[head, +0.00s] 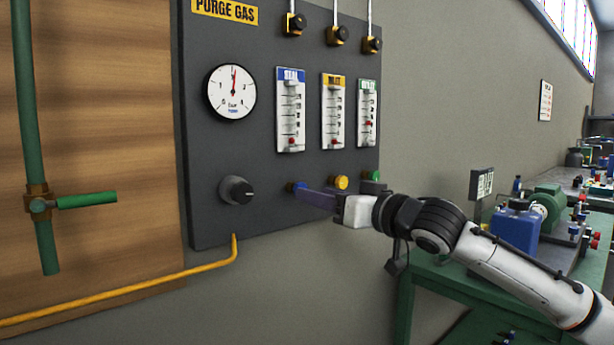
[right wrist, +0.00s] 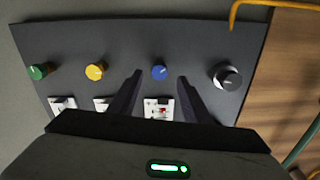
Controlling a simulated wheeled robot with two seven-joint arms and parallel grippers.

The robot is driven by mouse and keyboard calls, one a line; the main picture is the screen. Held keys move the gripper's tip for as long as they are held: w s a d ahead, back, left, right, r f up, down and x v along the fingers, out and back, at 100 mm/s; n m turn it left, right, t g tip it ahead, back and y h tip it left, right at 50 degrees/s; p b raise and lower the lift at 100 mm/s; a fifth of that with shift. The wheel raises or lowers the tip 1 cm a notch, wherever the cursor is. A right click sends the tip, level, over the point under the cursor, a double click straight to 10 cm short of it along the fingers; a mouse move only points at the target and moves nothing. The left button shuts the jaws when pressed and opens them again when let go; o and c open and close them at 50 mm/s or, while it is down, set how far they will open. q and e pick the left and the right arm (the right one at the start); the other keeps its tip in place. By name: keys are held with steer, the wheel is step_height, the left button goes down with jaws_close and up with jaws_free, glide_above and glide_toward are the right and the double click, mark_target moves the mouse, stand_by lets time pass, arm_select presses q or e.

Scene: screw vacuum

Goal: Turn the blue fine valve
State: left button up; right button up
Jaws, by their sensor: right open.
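The blue fine valve (head: 297,187) is a small round knob on the dark purge gas panel (head: 300,225), below the blue-topped flowmeter (head: 290,110). My right gripper (head: 312,193) reaches in from the right in the head view, its fingers close to the blue knob and partly covering that area. In the right wrist view the blue knob (right wrist: 159,72) shows between and just beyond the two fingertips of my open right gripper (right wrist: 160,75). I see no contact, and the exact distance to the knob is hard to tell. My left gripper is not in view.
A yellow knob (head: 341,182) and a green knob (head: 371,176) sit right of the blue one; a large black knob (head: 236,190) sits left. A yellow pipe (head: 150,286) runs below. A green bench (head: 440,270) with equipment stands at right.

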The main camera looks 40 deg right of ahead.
arm_select(q)
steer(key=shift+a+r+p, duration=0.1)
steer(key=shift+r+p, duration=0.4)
steer(key=shift+p, duration=0.05)
arm_select(e)
steer(key=w, duration=0.4)
steer(key=shift+w+a, duration=0.15)
steer(key=shift+w, duration=0.2)
steer(key=c, duration=1)
arm_select(q)
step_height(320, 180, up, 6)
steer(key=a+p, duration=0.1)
steer(key=p, duration=0.8)
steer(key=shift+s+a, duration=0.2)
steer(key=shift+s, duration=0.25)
arm_select(e)
steer(key=n, duration=1)
steer(key=shift+c, duration=0.2)
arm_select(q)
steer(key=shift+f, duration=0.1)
arm_select(e)
steer(key=shift+n, duration=0.3)
